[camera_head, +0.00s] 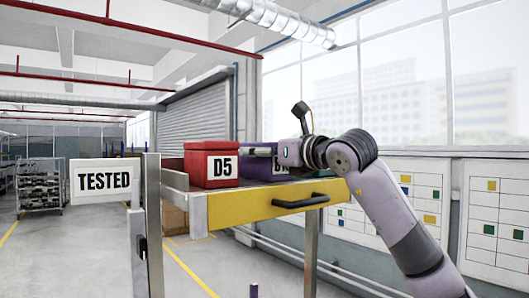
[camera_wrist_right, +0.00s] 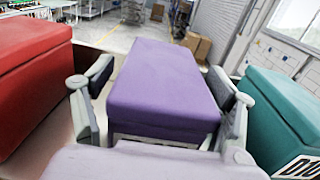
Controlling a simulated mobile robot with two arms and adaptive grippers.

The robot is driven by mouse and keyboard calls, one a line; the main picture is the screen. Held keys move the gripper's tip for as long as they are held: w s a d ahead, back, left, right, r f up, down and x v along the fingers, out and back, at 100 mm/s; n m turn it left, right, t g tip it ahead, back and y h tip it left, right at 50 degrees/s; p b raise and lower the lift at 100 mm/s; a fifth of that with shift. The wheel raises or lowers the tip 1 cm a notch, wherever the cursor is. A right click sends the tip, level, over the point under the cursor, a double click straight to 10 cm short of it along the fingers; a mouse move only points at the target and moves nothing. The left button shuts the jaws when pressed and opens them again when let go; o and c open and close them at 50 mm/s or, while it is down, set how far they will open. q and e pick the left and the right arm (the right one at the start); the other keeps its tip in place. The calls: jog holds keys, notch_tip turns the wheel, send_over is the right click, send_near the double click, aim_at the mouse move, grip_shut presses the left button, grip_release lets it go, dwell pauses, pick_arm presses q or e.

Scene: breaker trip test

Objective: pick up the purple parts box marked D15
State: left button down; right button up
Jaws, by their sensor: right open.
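The purple box (camera_wrist_right: 160,88) fills the middle of the right wrist view, its lid facing up. It sits between the two fingers of my right gripper (camera_wrist_right: 162,78), which are spread open on either side of it. In the head view, the purple box (camera_head: 258,168) stands on a shelf with a yellow front, right of a red box. My right gripper (camera_head: 266,151) is over it and hides much of it. Its label is mostly covered, so I cannot read the number. I cannot tell whether the fingers touch its sides. My left gripper is not in view.
A red box (camera_head: 211,165) marked D5 stands close on the left; a teal box (camera_wrist_right: 284,122) is close on the right in the wrist view. The shelf's yellow front (camera_head: 265,205) has a black handle. A TESTED sign (camera_head: 104,181) stands left.

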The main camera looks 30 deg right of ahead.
jog(key=shift+w, duration=0.3)
jog(key=shift+s, duration=0.1)
jog(key=shift+c, duration=0.3)
jog(key=c, duration=1.2)
jog(key=shift+r, duration=0.1)
jog(key=shift+c, duration=0.3)
